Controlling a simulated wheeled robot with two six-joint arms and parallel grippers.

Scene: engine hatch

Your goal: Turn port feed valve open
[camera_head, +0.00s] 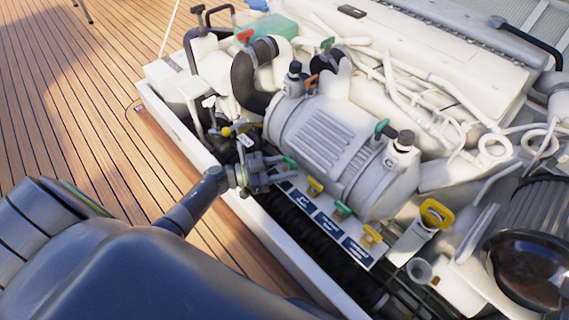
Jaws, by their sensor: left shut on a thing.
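My left gripper (272,171) reaches in from the lower left, at the left end of a row of small valves in front of the grey cylinder. It is shut on a green valve handle (290,162), which is partly covered by its fingers. To the right along the row are a yellow handle (315,186), a green handle (342,209) and another yellow handle (371,234). Blue label plates (328,226) sit below them, too small to read, so I cannot tell which valve is the port feed. My right gripper is not in view.
The ribbed grey cylinder (325,140) stands just behind the valve row. A yellow ball-ended lever (227,131) and a red handle (245,36) are up and left. A yellow ring handle (435,214) is at right. The white hatch edge (270,240) runs below; wooden deck (75,120) lies left.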

